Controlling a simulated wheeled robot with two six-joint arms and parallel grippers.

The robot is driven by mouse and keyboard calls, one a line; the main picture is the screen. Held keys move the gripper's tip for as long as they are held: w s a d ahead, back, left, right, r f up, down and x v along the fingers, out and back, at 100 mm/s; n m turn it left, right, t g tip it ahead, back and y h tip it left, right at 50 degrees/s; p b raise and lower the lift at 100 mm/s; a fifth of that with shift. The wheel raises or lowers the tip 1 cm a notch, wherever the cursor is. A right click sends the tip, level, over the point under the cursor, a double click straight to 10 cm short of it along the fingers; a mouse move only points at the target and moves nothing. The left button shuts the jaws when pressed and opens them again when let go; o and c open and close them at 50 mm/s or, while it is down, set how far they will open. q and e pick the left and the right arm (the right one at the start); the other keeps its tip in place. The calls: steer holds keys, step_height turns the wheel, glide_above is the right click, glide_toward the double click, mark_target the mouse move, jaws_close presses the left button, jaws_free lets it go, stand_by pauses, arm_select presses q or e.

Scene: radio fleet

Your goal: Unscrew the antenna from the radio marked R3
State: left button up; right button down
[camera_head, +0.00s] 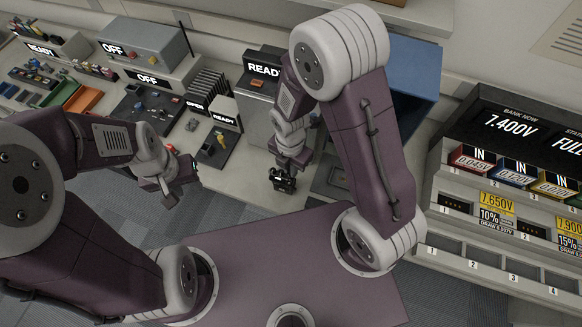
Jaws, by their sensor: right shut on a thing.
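My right gripper (284,182) is low over the front edge of the bench, below the READY box. It is shut on a small dark thing, too small and too much covered by the fingers to name. My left gripper (178,182) is at the bench's front edge, further left, over the floor side. No radio marked R3 and no antenna can be made out; my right arm hides part of the bench.
A grey READY box (257,84) stands behind my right gripper. Dark trays with small parts lie on the bench at the left, near an OFF box (140,52). A blue panel (412,62) is behind my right arm. A battery rack (490,262) with voltage tags fills the right.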

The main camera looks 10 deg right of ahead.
steer(key=shift+s+r+n+p, duration=0.15)
steer(key=shift+n+p, duration=0.4)
steer(key=shift+n, duration=1.75)
steer(key=shift+n+p, duration=0.8)
steer(key=shift+p, duration=0.05)
steer(key=shift+n+p, duration=0.7)
steer(key=shift+n, duration=0.7)
